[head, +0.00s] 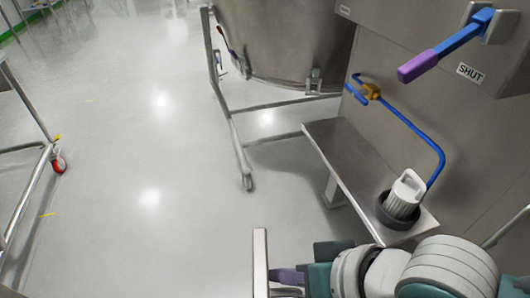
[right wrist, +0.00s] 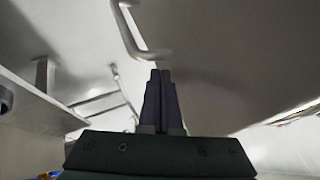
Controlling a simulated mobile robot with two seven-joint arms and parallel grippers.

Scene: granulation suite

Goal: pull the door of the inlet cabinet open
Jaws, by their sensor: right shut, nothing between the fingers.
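The steel cabinet wall (head: 440,130) fills the right of the head view. It carries a blue lever with a purple grip (head: 420,66) beside a SHUT label (head: 470,72). An upright flat metal edge (head: 260,255) stands at the bottom centre; I cannot tell whether it is the door's edge. My right gripper (head: 286,276) is just right of it, partly hidden by my arm. In the right wrist view its fingers (right wrist: 162,85) are shut and empty. A bent bar handle (right wrist: 134,35) is just beyond the tips beside a broad grey panel (right wrist: 220,65). My left gripper is out of view.
A steel shelf (head: 350,160) holds a white ribbed canister (head: 405,190) in a dark ring. A blue bent rod (head: 415,128) rises over it. A large steel vessel (head: 285,40) on a wheeled frame (head: 240,150) stands behind. Floor at the left centre is clear.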

